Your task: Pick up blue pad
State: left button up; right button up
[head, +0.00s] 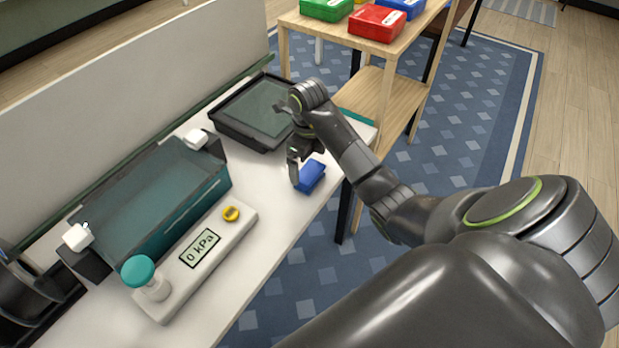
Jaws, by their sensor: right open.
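The blue pad (312,177) is a small blue block lying on the white table near its right edge. My right gripper (300,172) is over the table at the pad, with its fingers pointing down. It is open, and one finger shows just left of the pad. The other finger is partly hidden by the hand, so I cannot tell whether it touches the pad. My left gripper is not in view; only dark parts of my left arm may show at the lower left edge.
A black tray (228,126) lies behind the gripper on the white table (262,187). A teal-topped device (150,200) and a gauge unit reading 0 kPa (171,306) stand at left. A wooden shelf (388,92) carrying a red box (377,23) and other boxes stands behind.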

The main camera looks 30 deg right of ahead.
aim_at(309, 171)
jog(key=shift+f+b, duration=0.5)
jog(key=shift+f, duration=0.05)
jog(key=f+b, duration=0.2)
jog(key=shift+w+d+f+b, duration=0.1)
jog(key=shift+d+f+b, duration=0.15)
jog(key=shift+f+b, duration=0.05)
jog(key=shift+f+p, duration=0.4)
jog(key=shift+p, duration=0.05)
jog(key=shift+f, duration=0.4)
jog(key=shift+c, duration=0.4)
jog(key=c, duration=0.9)
jog(key=shift+o, duration=0.2)
jog(key=shift+r, duration=0.1)
